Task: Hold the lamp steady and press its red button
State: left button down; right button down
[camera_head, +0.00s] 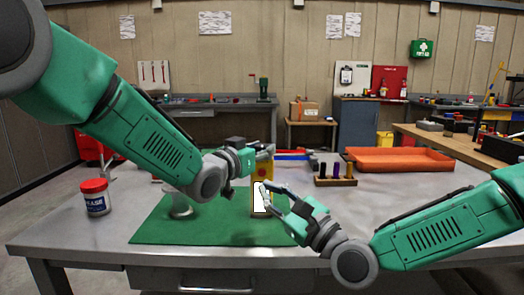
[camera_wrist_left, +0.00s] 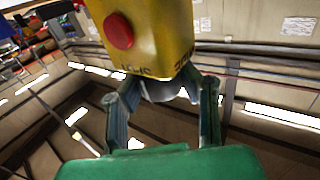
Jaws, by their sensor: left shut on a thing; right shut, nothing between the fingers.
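The lamp has a yellow body (camera_head: 265,171) and a bright white panel (camera_head: 259,198) below it, above the green mat (camera_head: 160,230). In the left wrist view, the yellow body (camera_wrist_left: 155,45) carries a round red button (camera_wrist_left: 119,31). My left gripper (camera_head: 256,156) is shut on the lamp; in the wrist view its fingers (camera_wrist_left: 166,88) flank the lamp's grey part. My right gripper (camera_head: 267,193) is shut and empty, beside the white panel; contact is unclear.
A clear cup-like object (camera_head: 180,205) stands on the mat under my left arm. A red-lidded jar (camera_head: 95,197) is at the left. A rack with several dark pegs (camera_head: 336,181) and an orange tray (camera_head: 400,159) sit behind. The front right mat is clear.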

pick_arm(q)
jog(key=shift+f, duration=0.1)
jog(key=c, duration=1.1)
grip_release()
